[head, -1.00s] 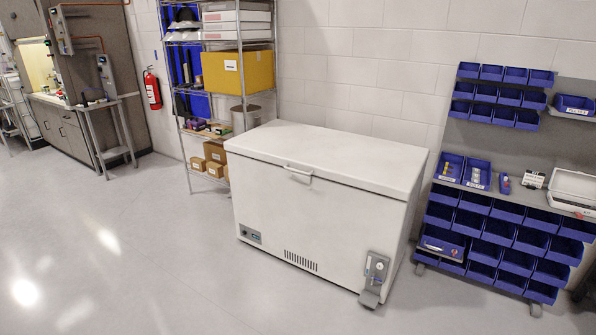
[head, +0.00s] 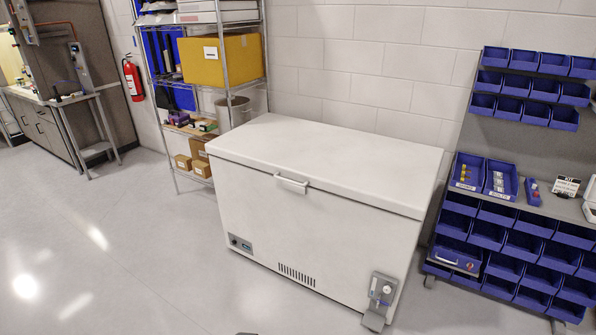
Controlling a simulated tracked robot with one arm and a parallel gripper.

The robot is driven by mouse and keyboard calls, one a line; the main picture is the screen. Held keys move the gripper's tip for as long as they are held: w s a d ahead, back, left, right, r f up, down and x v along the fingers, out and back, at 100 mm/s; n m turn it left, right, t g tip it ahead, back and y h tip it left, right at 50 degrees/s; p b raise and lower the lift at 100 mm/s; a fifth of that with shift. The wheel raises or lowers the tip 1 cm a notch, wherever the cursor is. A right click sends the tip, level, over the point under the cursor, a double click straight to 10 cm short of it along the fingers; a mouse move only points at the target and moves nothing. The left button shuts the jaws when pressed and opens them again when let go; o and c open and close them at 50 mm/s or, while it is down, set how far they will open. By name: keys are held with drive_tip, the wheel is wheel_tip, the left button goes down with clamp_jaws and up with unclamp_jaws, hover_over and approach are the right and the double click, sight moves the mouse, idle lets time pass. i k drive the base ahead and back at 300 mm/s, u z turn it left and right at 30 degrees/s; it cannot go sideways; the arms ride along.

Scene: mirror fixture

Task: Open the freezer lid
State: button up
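The white chest freezer (head: 300,235) stands on the floor against the wall, in the middle of the head view. Its lid (head: 330,165) lies flat and shut on the body. A light handle (head: 291,184) sits at the lid's front edge, left of its middle. A grey latch-like box with a dial (head: 381,292) is on the lower right of the freezer's front. Nothing lies on the lid.
A wire shelf (head: 262,60) with a yellow bin (head: 222,60) and boxes stands close at the freezer's left. A rack of blue bins (head: 505,235) stands close at its right. The grey floor (head: 110,240) in front and to the left is clear.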

sight(389, 174)
drive_tip(key=u, duration=0.05)
drive_tip(key=i, duration=2.95)
drive_tip(key=u, duration=0.25)
